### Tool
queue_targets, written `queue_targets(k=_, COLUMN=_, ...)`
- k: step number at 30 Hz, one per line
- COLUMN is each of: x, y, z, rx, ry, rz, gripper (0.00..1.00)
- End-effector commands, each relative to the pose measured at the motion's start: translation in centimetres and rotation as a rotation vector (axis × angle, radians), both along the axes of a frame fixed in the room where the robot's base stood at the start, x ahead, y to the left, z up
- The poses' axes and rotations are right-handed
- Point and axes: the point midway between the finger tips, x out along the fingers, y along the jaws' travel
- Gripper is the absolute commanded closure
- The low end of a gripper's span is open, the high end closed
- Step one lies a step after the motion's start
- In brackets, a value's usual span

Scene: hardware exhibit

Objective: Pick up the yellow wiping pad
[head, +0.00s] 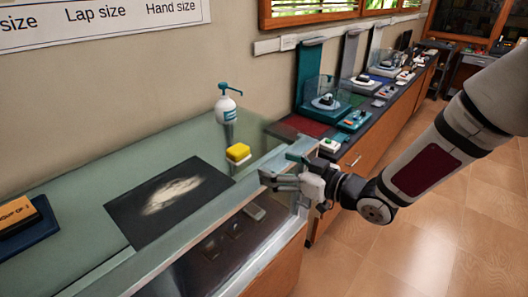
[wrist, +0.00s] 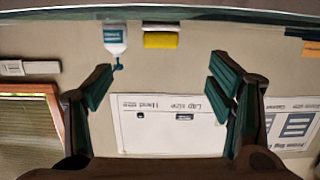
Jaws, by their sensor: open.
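The yellow wiping pad (head: 238,151) lies on the green-grey counter top, with a paler layer on its underside. It also shows near the top of the wrist view (wrist: 160,41), whose picture is upside down. My gripper (head: 276,176) is at the counter's front edge, to the right of the pad and apart from it. In the wrist view my gripper (wrist: 160,84) has its two fingers wide apart with nothing between them. The pad lies beyond the fingertips there.
A white pump bottle (head: 226,108) stands behind the pad. A dark mat (head: 128,212) with a pale patch lies to its left. A display case (head: 225,235) with glass is below the front rail. Scales and devices line the dark counter (head: 372,122) at right.

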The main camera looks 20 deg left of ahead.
Motion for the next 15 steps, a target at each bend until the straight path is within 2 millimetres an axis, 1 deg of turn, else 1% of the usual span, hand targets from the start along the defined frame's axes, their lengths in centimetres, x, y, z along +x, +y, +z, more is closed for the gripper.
queue_targets(k=2, x=-0.3, y=0.6, z=0.0, rx=0.023, ry=0.003, rz=0.015, gripper=0.25)
queue_targets(k=5, x=0.0, y=1.5, z=-0.1, rx=0.031, ry=0.002, rz=0.020, gripper=0.25)
queue_targets(k=12, x=1.6, y=5.7, z=-0.7, rx=0.029, ry=0.000, rz=0.020, gripper=0.25)
queue_targets(k=15, x=2.3, y=7.0, z=-1.0, rx=0.027, ry=0.001, rz=0.020, gripper=0.25)
